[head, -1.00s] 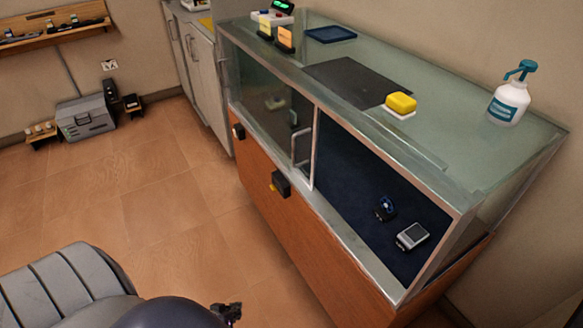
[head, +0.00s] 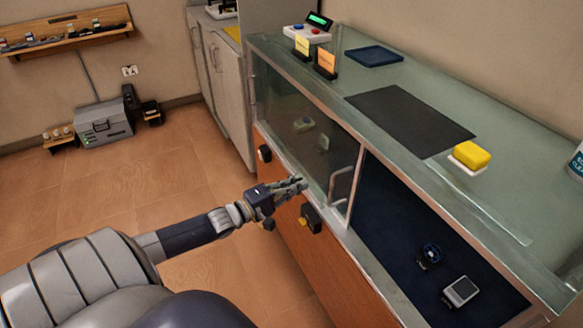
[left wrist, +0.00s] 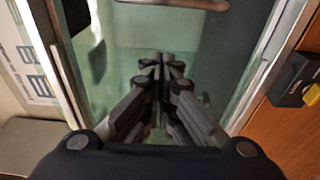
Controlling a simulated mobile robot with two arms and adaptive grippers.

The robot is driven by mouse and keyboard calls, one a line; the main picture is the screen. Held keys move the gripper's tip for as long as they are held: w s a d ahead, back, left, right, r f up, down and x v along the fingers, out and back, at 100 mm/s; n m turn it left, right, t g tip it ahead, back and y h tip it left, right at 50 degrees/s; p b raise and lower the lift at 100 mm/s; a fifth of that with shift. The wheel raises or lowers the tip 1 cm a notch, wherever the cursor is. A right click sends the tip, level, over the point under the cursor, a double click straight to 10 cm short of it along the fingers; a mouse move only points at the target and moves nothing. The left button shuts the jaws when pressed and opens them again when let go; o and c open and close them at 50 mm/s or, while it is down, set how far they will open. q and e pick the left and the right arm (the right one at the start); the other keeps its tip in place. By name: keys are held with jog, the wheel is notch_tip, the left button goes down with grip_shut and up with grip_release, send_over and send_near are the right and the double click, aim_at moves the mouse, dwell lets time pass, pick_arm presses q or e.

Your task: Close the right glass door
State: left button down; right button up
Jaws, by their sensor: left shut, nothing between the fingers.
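The glass display case has a silver frame. Glass covers its left half in the head view, with a metal bar handle (head: 341,187) near the pane's right edge. I cannot tell whether this glass (head: 300,130) is one door or two overlapping ones. The right half is an open gap showing the dark blue interior (head: 400,215). My left gripper (head: 303,184) is shut and empty, in front of the glass, left of the handle and apart from it. In the left wrist view its closed fingers (left wrist: 160,65) point at the glass, with a metal bar (left wrist: 185,3) at the top edge. My right gripper is out of view.
A black lock box with a yellow part (head: 311,218) juts from the wooden front below the glass. A watch-like device (head: 460,291) and a dark round item (head: 430,256) lie inside the open half. A yellow block (head: 471,155) sits on top.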

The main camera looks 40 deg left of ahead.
pick_arm(q)
jog(key=x, duration=0.6)
jog(key=shift+w, duration=0.3)
jog(key=s+d+p, duration=0.1)
jog(key=s+d, duration=0.1)
jog(key=d, duration=0.1)
jog(key=shift+s+d+p, duration=0.15)
jog(key=shift+s+p, duration=0.15)
jog(key=shift+p, duration=0.1)
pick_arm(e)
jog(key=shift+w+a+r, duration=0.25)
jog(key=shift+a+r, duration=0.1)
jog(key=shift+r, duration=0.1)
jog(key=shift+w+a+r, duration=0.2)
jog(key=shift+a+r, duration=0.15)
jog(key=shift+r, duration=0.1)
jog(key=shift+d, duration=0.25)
